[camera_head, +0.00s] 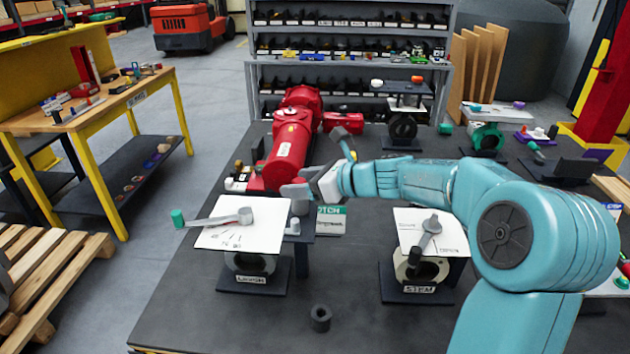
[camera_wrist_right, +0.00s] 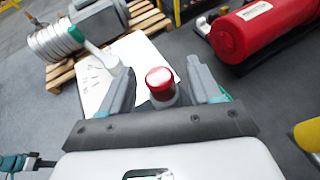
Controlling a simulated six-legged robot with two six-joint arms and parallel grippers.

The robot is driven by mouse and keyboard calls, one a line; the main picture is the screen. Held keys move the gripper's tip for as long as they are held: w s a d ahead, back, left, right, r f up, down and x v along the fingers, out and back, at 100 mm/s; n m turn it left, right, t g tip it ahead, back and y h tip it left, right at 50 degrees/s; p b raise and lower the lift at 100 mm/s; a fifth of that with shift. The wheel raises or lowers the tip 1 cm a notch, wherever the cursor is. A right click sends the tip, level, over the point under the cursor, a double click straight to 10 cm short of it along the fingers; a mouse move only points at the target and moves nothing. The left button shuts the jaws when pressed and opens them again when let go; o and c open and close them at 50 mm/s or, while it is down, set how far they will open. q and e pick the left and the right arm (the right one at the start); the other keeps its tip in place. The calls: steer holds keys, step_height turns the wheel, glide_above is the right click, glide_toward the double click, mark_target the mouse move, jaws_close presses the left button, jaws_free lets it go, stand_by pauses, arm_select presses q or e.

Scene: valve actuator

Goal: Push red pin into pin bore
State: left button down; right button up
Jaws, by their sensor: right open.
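A red-topped pin (camera_wrist_right: 160,80) with a grey lower part stands between the fingers of my right gripper (camera_wrist_right: 158,72) in the wrist view. The fingers are open, one on each side of it, with gaps showing. In the head view my right gripper (camera_head: 312,166) is at the right edge of the LATCH stand's white plate (camera_head: 225,236), in front of the red actuator (camera_head: 287,148). The red pin is not clearly visible there. I cannot make out the pin bore; the pin's lower end is hidden. My left gripper is not in view.
A grey lever (camera_head: 232,215) with a teal end lies over the LATCH plate. The STEM stand (camera_head: 405,222) is to the right, and a dark ring (camera_head: 320,318) lies in front. The front of the table is mostly clear. Shelves (camera_head: 350,60) stand behind.

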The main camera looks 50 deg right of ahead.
steer(key=b+v, duration=0.1)
steer(key=v, duration=1.5)
steer(key=shift+b, duration=0.3)
